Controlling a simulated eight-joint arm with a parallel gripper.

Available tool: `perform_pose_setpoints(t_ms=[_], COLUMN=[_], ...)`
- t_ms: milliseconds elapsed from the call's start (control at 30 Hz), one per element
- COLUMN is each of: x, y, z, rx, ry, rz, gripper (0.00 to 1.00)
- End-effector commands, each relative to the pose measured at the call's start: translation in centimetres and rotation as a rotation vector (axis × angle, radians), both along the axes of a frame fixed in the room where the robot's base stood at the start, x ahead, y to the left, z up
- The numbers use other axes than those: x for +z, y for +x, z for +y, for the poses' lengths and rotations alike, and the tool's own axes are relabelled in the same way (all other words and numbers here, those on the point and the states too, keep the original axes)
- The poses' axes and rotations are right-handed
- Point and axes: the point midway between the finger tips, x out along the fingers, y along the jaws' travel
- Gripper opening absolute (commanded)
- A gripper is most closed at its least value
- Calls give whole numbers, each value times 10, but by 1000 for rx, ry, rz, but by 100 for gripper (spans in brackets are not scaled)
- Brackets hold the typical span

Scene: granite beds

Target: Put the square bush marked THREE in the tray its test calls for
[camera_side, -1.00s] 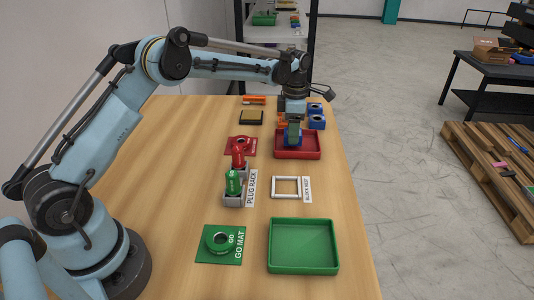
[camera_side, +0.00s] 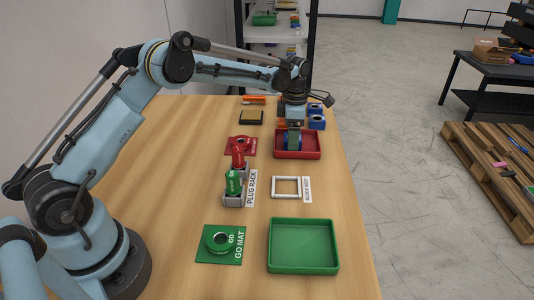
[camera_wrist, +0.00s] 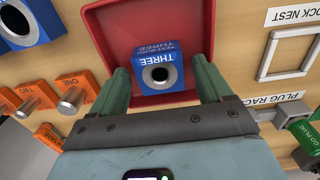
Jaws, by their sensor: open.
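The square bush marked THREE (camera_wrist: 142,74) is a blue block with a round hole, seen in the wrist view inside the red tray (camera_wrist: 112,32). In the side view the red tray (camera_side: 313,155) is at the far end of the table, and the bush is mostly hidden by my gripper. My gripper (camera_wrist: 160,68) is open, with one green finger on each side of the bush. I cannot tell whether the fingers touch it. In the side view my gripper (camera_side: 294,148) reaches down into the red tray. The green tray (camera_side: 303,268) is empty at the near end.
The plug rack (camera_side: 236,198) holds a red plug (camera_side: 239,150) and a green plug (camera_side: 232,184). A white block nest frame (camera_side: 286,178) is empty. Blue blocks (camera_side: 316,122) stand behind the red tray.

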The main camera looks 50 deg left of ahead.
Motion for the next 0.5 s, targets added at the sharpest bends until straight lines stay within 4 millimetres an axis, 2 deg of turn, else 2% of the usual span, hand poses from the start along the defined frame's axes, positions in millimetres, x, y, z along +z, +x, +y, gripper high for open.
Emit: perform_pose_setpoints(t_ms=[167, 500], x=[14, 81], y=[0, 0], z=[0, 0], rx=[0, 0], ry=[0, 0], rz=[0, 0], gripper=[78, 78])
